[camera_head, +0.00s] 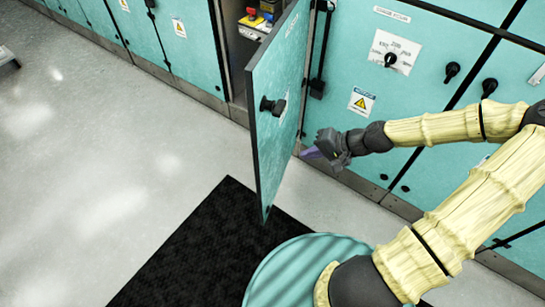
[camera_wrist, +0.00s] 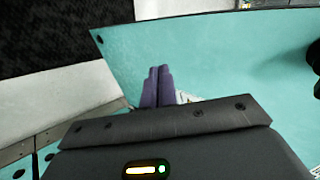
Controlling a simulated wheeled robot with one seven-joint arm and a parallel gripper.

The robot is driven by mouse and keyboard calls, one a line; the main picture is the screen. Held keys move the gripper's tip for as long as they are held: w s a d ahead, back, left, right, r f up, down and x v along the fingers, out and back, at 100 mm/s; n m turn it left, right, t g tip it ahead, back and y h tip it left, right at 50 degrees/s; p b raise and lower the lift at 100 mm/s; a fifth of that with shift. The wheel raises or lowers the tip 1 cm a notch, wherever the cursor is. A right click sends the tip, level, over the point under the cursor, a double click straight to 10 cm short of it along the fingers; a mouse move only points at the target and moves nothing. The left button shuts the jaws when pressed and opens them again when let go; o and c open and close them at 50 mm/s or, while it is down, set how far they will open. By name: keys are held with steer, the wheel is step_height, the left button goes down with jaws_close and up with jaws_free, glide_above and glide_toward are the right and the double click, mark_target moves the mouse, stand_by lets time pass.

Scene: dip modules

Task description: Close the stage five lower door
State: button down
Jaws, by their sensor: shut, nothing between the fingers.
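A teal door (camera_head: 275,120) stands swung open from the cabinet row in the head view, with a black knob on its face. Its edge faces the camera and its lower corner hangs over the dark mat. My gripper (camera_head: 312,154) is just to the right of the door, on its other side from the opening's left part. In the wrist view the teal door panel (camera_wrist: 215,65) fills much of the picture. My gripper's purple fingers (camera_wrist: 157,85) are together and empty in front of it. Whether they touch the panel I cannot tell.
The open compartment (camera_head: 240,45) behind the door shows a red and yellow switch (camera_head: 251,13). Closed teal cabinets (camera_head: 400,60) with black knobs stand to the right. A black mat (camera_head: 185,250) lies on the grey floor (camera_head: 90,150).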

steer(key=b, duration=0.2)
glide_toward(264, 158)
step_height(264, 158, down, 4)
steer(key=a, duration=0.3)
steer(key=shift+w+a+r, duration=0.1)
steer(key=shift+w+a, duration=0.45)
steer(key=shift+w, duration=0.15)
steer(key=shift+w, duration=0.1)
